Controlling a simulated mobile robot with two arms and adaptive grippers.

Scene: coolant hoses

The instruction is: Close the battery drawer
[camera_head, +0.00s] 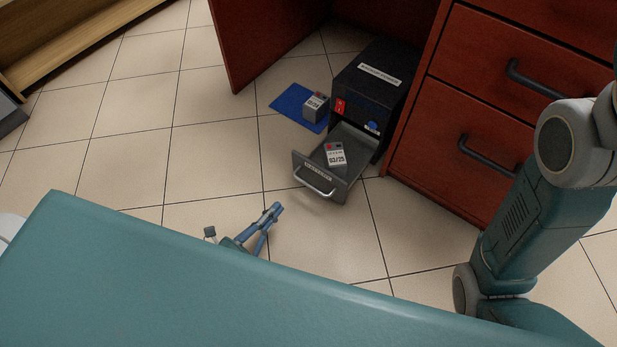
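The battery drawer (346,187) is pulled out from the lower front of a black cabinet (353,87) on the floor. It has a grey front with a label and a silver bar handle (314,184). A battery block marked 03/25 (335,155) sits inside the drawer. My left gripper (274,212) is low over the floor, in front of and to the left of the drawer handle, apart from it. Its blue fingers come together at the tips, with nothing seen between them. My body hides its base. My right gripper is out of view; only its arm shows at the right.
A second battery block (315,106) stands on a blue mat (288,98) left of the cabinet. A red drawer unit (447,130) stands close to the right, and a red panel (265,40) behind left. The tiled floor (215,140) left of the drawer is clear.

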